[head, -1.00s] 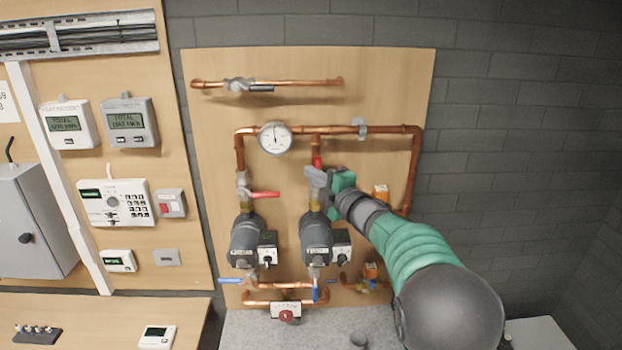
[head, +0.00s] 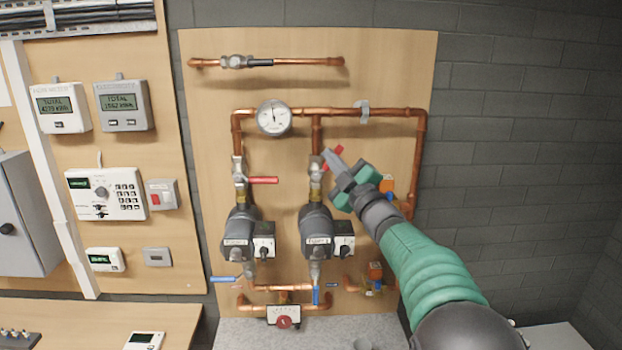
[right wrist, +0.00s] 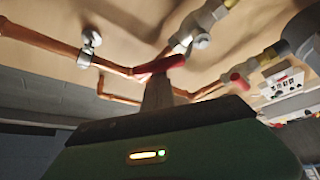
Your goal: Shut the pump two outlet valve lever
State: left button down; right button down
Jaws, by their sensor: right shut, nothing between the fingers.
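The pump two outlet valve (head: 317,168) sits on the copper pipe above the right-hand pump (head: 316,225). Its red lever (head: 333,156) slants up and to the right, between upright and level. My right gripper (head: 331,160) is shut and empty, with its tips at the lever's lower right side. In the right wrist view the red lever (right wrist: 160,67) lies across the tips of my shut fingers (right wrist: 158,92); they look to be touching, but I cannot be sure. My left gripper is not in view.
The left pump's outlet lever (head: 263,180) is red and level. A round gauge (head: 274,118) is on the upper pipe. Blue levers sit below the pumps, one level (head: 224,279), one upright (head: 316,296).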

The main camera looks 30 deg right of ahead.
jog(key=s+d+f+m+h+b, duration=0.2)
jog(key=f+m+h+b, duration=0.4)
jog(key=m+b, duration=0.8)
jog(key=shift+d+g+h+b, duration=0.3)
jog(key=shift+d+h+b, duration=0.35)
jog(key=shift+h+b, duration=0.85)
jog(key=shift+r, duration=0.1)
jog(key=s+a+f+b, duration=0.1)
jog(key=s+a, duration=0.3)
jog(key=s, duration=0.4)
jog(key=shift+a, duration=0.4)
jog(key=shift+a, duration=0.1)
